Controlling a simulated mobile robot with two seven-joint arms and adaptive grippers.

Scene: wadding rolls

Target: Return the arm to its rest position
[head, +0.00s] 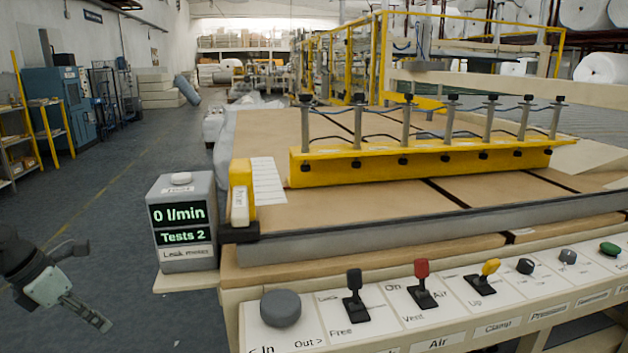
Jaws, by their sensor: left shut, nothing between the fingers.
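My left gripper (98,318) shows at the lower left, at the end of my dark arm, over the grey floor. It is shut and empty, pointing down and to the right. It is apart from the leak meter and from the control panel (388,326), which are to its right. My right gripper is out of view.
The leak meter (183,256), reading "0 l/min" and "Tests 2", stands on a ledge left of the workbench. The panel carries a grey knob (280,309), a black lever (354,294), a red lever (422,283) and a yellow lever (486,276).

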